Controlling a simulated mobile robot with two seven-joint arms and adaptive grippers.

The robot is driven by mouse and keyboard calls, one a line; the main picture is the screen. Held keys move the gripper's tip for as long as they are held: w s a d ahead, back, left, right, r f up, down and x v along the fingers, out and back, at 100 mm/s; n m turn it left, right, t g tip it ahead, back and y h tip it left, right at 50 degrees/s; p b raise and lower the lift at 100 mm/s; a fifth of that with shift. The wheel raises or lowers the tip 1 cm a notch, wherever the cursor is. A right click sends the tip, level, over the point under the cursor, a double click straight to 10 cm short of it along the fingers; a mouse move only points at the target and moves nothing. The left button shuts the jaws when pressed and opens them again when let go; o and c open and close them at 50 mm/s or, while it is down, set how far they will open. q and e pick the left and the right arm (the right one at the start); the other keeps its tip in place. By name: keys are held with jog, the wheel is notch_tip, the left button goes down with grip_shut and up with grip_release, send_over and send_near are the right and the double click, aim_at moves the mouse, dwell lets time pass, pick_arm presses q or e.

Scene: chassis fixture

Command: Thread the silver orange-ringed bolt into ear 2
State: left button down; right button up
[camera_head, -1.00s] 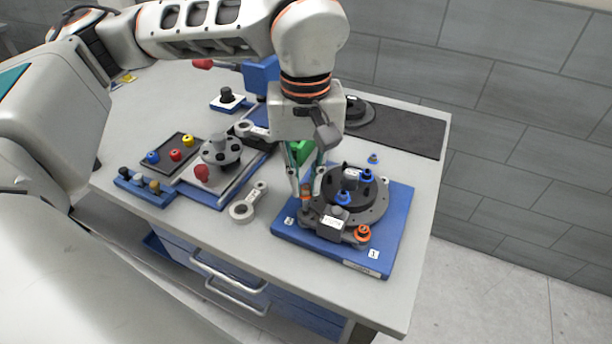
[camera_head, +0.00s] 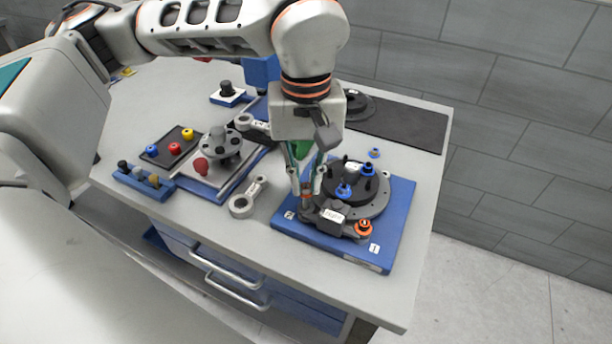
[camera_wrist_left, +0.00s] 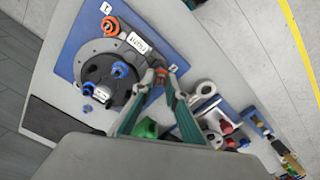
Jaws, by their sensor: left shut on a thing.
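My left gripper (camera_head: 305,192) points down over the near-left part of the blue fixture plate (camera_head: 393,215). It is shut on the silver orange-ringed bolt (camera_head: 306,204), which also shows between the fingertips in the wrist view (camera_wrist_left: 161,73). The bolt is at the left end of the dark bracket with a white label (camera_head: 333,215), beside the plate's "2" tag (camera_head: 289,215). Ear 2 is mostly hidden under bolt and fingers; I cannot tell how deep the bolt sits. Another orange-ringed bolt (camera_head: 364,228) is at the bracket's right end, near the "1" tag (camera_head: 374,248). My right gripper is not in view.
A dark round hub (camera_head: 356,193) with blue-ringed pieces stands on the plate behind the bracket. A grey link arm (camera_head: 243,206) lies left of the plate. A tray with coloured knobs (camera_head: 170,158) is farther left. The table's front edge is close to the plate.

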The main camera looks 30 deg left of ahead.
aim_at(305, 187)
pick_arm(q)
jog(key=shift+f, duration=0.15)
jog(key=shift+f+b, duration=0.4)
jog(key=shift+f, duration=0.2)
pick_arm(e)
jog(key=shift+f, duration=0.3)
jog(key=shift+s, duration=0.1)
pick_arm(q)
jog(key=shift+f+b, duration=0.35)
jog(key=shift+f, duration=0.35)
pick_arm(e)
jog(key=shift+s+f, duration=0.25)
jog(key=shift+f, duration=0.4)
pick_arm(q)
jog(key=shift+f, duration=0.2)
jog(key=n, duration=0.5)
jog(key=shift+s+f+b, duration=0.1)
jog(key=shift+f+b, duration=0.05)
jog(key=shift+b, duration=0.2)
jog(key=n, duration=0.5)
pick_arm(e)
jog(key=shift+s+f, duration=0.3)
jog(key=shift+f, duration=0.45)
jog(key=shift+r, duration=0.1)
